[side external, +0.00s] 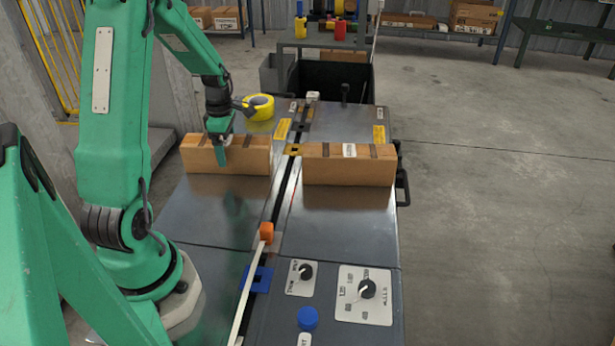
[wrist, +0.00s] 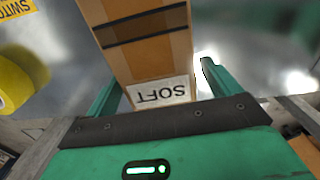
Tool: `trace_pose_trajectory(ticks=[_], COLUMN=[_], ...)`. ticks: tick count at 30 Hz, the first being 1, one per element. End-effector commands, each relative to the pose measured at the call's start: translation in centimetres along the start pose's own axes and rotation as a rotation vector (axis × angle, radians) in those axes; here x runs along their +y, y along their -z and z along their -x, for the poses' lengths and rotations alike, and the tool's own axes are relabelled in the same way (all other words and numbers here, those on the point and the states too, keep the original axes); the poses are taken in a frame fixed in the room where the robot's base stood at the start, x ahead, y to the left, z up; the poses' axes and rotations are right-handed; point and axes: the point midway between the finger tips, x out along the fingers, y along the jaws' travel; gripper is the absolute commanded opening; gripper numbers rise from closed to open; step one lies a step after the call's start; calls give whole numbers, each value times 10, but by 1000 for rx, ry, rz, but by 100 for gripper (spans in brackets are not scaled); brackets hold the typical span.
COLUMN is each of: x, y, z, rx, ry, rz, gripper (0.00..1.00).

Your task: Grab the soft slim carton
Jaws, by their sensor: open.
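Two slim brown cartons with dark bands lie on the dark metal worktop (side external: 220,215). The left carton (side external: 245,157) has my gripper (side external: 221,150) over it, with a green finger in front of its near face. In the wrist view this carton (wrist: 145,60) carries a white label reading "SOFT" (wrist: 160,93). There my open gripper (wrist: 157,85) has one green finger on each side of the carton's labelled end. I cannot tell whether the fingers touch it. The right carton (side external: 348,168) has a white label too small to read.
A yellow tape roll (side external: 259,107) sits behind the left carton and also shows in the wrist view (wrist: 20,75). An orange block (side external: 266,233) and a control panel with knobs (side external: 365,290) are nearer. The worktop between panel and cartons is mostly clear.

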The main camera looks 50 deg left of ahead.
Motion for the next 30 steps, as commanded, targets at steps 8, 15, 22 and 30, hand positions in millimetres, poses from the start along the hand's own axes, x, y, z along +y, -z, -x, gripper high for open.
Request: trace_pose_trajectory(ticks=[8,15,22,30], x=[0,0,0,0], y=[0,0,0,0], z=[-24,-24,-24,-24], rx=[0,0,0,0], ry=[0,0,0,0], rz=[-1,-1,-1,-1], gripper=[89,89,89,46])
